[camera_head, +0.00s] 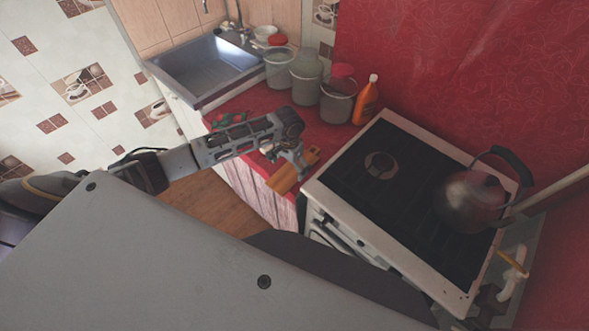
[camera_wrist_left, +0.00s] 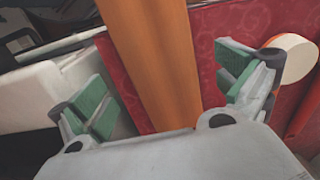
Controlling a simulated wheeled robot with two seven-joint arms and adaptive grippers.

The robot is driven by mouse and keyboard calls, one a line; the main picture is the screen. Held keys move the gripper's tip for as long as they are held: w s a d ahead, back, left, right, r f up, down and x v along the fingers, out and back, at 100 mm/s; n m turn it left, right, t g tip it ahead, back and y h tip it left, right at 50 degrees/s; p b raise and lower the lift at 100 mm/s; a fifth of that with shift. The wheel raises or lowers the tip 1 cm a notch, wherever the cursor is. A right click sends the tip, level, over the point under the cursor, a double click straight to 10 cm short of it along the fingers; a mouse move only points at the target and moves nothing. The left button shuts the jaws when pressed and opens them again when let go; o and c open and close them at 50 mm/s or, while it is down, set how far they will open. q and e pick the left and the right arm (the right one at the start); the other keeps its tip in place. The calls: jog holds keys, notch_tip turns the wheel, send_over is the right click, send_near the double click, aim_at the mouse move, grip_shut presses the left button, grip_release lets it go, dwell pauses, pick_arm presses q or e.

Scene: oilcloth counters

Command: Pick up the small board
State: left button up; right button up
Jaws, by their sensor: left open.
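The small board (camera_head: 283,181) is a flat orange-brown wooden piece lying on the red counter beside the stove. In the left wrist view the board (camera_wrist_left: 155,60) runs as a long strip up the middle, between my two fingers. My left gripper (camera_head: 292,160) is over the board, with its fingers pointing down. In the left wrist view the gripper (camera_wrist_left: 165,88) is open, with green pads spread on either side of the board. I cannot tell whether a pad touches it. My right gripper is not in view.
The white stove (camera_head: 400,262) with a kettle (camera_head: 470,200) stands just right of the board. Several buckets, including a grey one (camera_head: 338,100), and an orange bottle (camera_head: 367,100) stand behind. A metal sink (camera_head: 203,68) is further left.

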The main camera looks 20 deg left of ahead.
aim_at(290, 173)
pick_arm(q)
jog(key=shift+f, duration=1.3)
jog(key=c, duration=1.2)
jog(key=shift+r, duration=0.2)
notch_tip(290, 173, up, 7)
jog(key=shift+c, duration=0.2)
jog(key=shift+r, duration=0.9)
grip_shut()
jog(key=shift+r, duration=0.45)
jog(key=c, duration=0.9)
grip_release()
